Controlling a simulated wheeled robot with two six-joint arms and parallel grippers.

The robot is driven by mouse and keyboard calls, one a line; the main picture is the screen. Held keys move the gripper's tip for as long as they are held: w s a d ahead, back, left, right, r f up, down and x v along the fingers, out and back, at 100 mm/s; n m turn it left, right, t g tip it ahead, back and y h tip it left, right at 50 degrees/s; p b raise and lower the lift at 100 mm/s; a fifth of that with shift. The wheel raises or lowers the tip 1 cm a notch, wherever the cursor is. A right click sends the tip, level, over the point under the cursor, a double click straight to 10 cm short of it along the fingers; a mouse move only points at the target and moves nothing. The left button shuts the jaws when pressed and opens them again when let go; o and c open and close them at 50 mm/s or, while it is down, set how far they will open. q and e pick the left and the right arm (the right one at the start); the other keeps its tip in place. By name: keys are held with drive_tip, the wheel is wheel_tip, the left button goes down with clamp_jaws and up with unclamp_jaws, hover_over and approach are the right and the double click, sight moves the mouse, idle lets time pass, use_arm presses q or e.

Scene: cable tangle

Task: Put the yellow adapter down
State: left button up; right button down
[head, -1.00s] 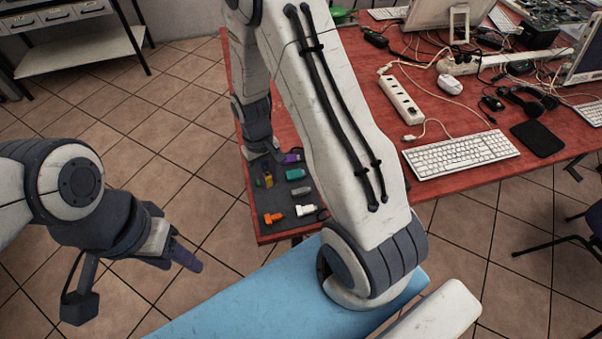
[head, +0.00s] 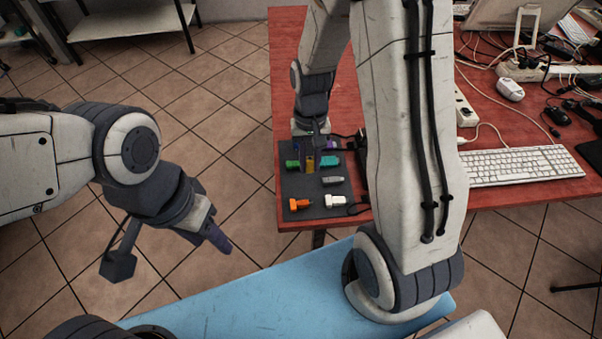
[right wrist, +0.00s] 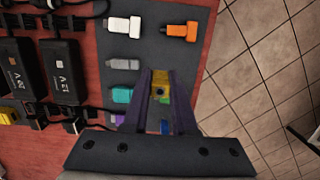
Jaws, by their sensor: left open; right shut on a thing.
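The yellow adapter (head: 309,166) is between the fingers of my right gripper (head: 309,158), at the far part of the dark grey mat (head: 316,208). In the right wrist view the fingers (right wrist: 160,78) are shut on the yellow adapter (right wrist: 160,88), one on each side, over the mat (right wrist: 140,50). I cannot tell whether its underside touches the mat. My left gripper (head: 218,238) is open and empty, over the floor left of the table, far from the adapter.
Around it on the mat are a green adapter (head: 292,164), a teal one (head: 329,160), a grey one (head: 333,180), a white one (head: 335,200) and an orange one (head: 300,205). Black power bricks (right wrist: 65,68) lie beside the mat. The mat's near middle is bare.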

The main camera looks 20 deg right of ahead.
drive_tip(key=shift+w+a+f, duration=0.25)
drive_tip(key=shift+a+f, duration=0.05)
drive_tip(key=shift+a, duration=0.2)
drive_tip(key=shift+w+a+f, duration=0.2)
drive_tip(key=shift+a+f, duration=0.1)
drive_tip(key=shift+a, duration=0.15)
drive_tip(key=shift+a+f, duration=0.1)
drive_tip(key=shift+f, duration=0.2)
drive_tip(key=shift+w+f, duration=0.1)
drive_tip(key=shift+f, duration=1.7)
drive_tip(key=shift+f, duration=0.2)
drive_tip(key=c, duration=0.7)
unclamp_jaws()
drive_tip(key=shift+r, duration=0.1)
